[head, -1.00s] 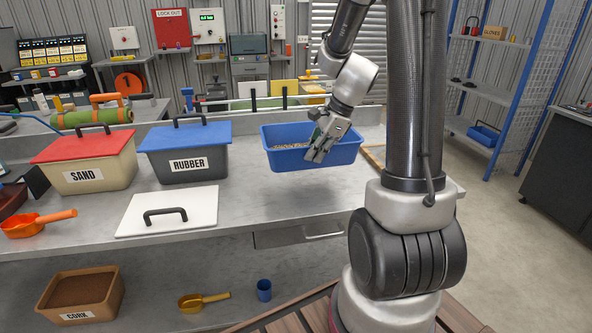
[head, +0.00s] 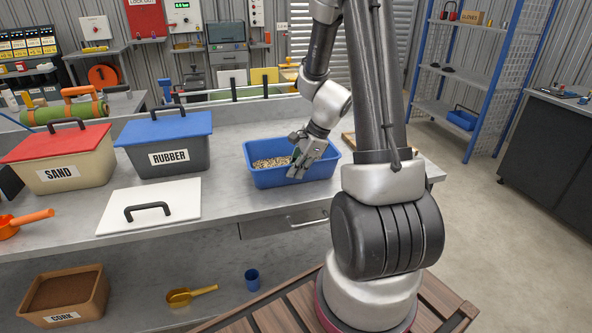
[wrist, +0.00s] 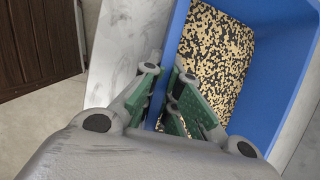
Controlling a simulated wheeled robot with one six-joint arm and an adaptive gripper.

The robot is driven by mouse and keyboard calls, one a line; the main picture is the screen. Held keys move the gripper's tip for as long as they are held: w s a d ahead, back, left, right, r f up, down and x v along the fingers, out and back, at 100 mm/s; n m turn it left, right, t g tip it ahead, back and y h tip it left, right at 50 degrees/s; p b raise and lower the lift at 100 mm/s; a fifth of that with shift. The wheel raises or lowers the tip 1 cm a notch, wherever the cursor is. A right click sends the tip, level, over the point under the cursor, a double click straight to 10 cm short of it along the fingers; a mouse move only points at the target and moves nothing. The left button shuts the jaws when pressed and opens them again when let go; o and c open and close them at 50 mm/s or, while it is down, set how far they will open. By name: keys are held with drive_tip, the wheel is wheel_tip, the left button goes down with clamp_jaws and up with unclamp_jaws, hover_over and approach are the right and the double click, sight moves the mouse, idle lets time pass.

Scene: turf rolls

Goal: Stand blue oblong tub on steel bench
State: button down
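The blue oblong tub (head: 270,179) is on the right part of the steel bench (head: 225,215), upright, with tan and black granules inside. It looks set down on the bench top, though its underside is hidden. My gripper (head: 303,160) is at the tub's near right side. In the wrist view, my gripper (wrist: 163,75) has one green-padded finger on each side of the tub's wall, and looks shut on it. The tub (wrist: 285,95) fills the right of that view, with bare bench (wrist: 125,45) on its left.
A white lid (head: 170,195), a grey rubber tub (head: 168,160) with a blue lid and a cream sand tub (head: 60,175) with a red lid stand left. An orange scoop (head: 25,222) lies far left. The bench front between lid and blue tub is clear.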

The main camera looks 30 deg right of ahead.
drive_tip(key=shift+f, duration=0.1)
drive_tip(key=c, duration=1.6)
unclamp_jaws()
drive_tip(key=shift+c, duration=0.2)
drive_tip(key=a+v, duration=0.1)
drive_tip(key=v, duration=1.2)
drive_tip(key=s+a+r+n+h, duration=0.2)
drive_tip(key=s+a+r+n, duration=0.1)
drive_tip(key=s+r+n, duration=0.3)
drive_tip(key=s+a+r+n+t+h, duration=0.1)
drive_tip(key=s+a+r+n, duration=0.3)
drive_tip(key=s+n, duration=0.7)
wheel_tip(320, 180, up, 2)
drive_tip(key=n, duration=0.4)
drive_tip(key=shift+s+a+h, duration=0.25)
drive_tip(key=shift+s+h, duration=0.1)
drive_tip(key=shift+h, duration=0.05)
